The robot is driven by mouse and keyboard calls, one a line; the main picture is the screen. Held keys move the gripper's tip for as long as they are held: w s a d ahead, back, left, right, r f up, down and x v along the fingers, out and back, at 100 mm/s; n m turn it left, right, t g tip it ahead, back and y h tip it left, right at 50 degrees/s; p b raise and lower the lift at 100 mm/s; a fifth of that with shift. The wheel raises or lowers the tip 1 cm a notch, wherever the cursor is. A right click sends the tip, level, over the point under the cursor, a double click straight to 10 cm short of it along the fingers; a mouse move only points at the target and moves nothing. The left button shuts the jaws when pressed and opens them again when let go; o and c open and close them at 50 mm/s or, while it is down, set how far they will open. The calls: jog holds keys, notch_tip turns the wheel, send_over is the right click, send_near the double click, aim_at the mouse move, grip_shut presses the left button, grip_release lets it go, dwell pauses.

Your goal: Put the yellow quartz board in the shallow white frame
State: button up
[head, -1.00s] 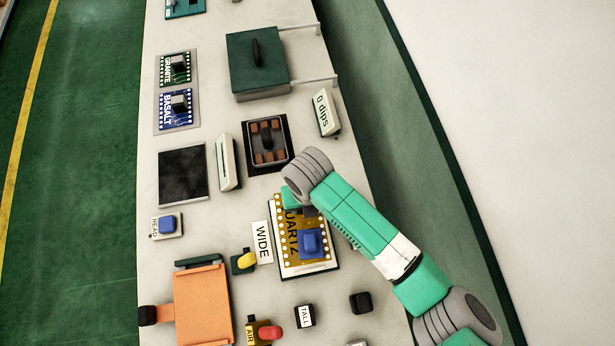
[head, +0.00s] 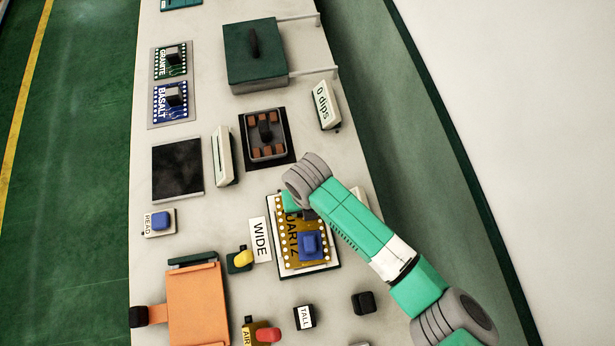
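The yellow quartz board (head: 308,224), with white-edged holes, dark lettering and a blue block, lies beside the WIDE label. A thin white border (head: 312,270) shows around its lower and right edges, over a darker base. It looks like a shallow white frame under or around the board, but I cannot tell if the board is seated flat in it. My gripper (head: 293,203) is at the board's upper left end, under my grey wrist. Its fingers are mostly hidden, so I cannot see whether they hold the board.
A white WIDE label (head: 259,240) and a yellow-knobbed part (head: 241,260) stand to the left. An orange plate (head: 198,305) lies lower left. A dark tray with brown blocks (head: 267,151) is above. A TALL label block (head: 304,317) and a black block (head: 363,303) are below.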

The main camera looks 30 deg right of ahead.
jog(key=shift+f, duration=0.45)
jog(key=o, duration=1.3)
jog(key=shift+w+a, duration=0.1)
jog(key=shift+a, duration=0.05)
jog(key=shift+c, duration=0.2)
jog(key=shift+d, duration=0.2)
notch_tip(320, 180, up, 8)
jog(key=shift+f+p, duration=0.1)
jog(key=shift+p, duration=0.3)
